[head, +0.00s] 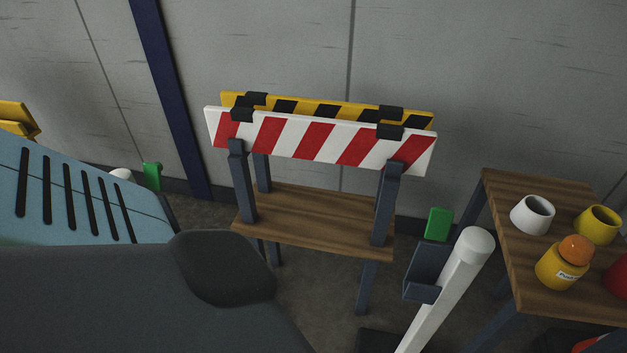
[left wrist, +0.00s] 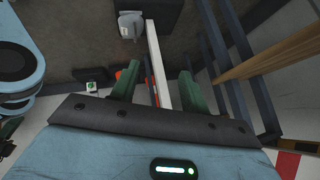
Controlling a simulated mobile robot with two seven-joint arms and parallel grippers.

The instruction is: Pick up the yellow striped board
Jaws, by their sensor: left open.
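The yellow striped board (head: 330,112), yellow with black stripes, stands on edge at the back of a wood-topped rack in the head view. A red-and-white striped board (head: 318,140) stands in front of it and hides most of its face. Black clips (head: 391,113) sit over the yellow board's top edge. My left gripper (left wrist: 157,90) is open in the left wrist view, with nothing held between its green fingers. My right gripper is not in view.
The rack's dark uprights (head: 243,185) rise beside the boards. A white post (head: 455,285) leans right of the rack. A side table (head: 520,190) holds a white cup (head: 532,214), yellow cup (head: 597,224) and yellow jar (head: 562,267). A grey wall stands behind.

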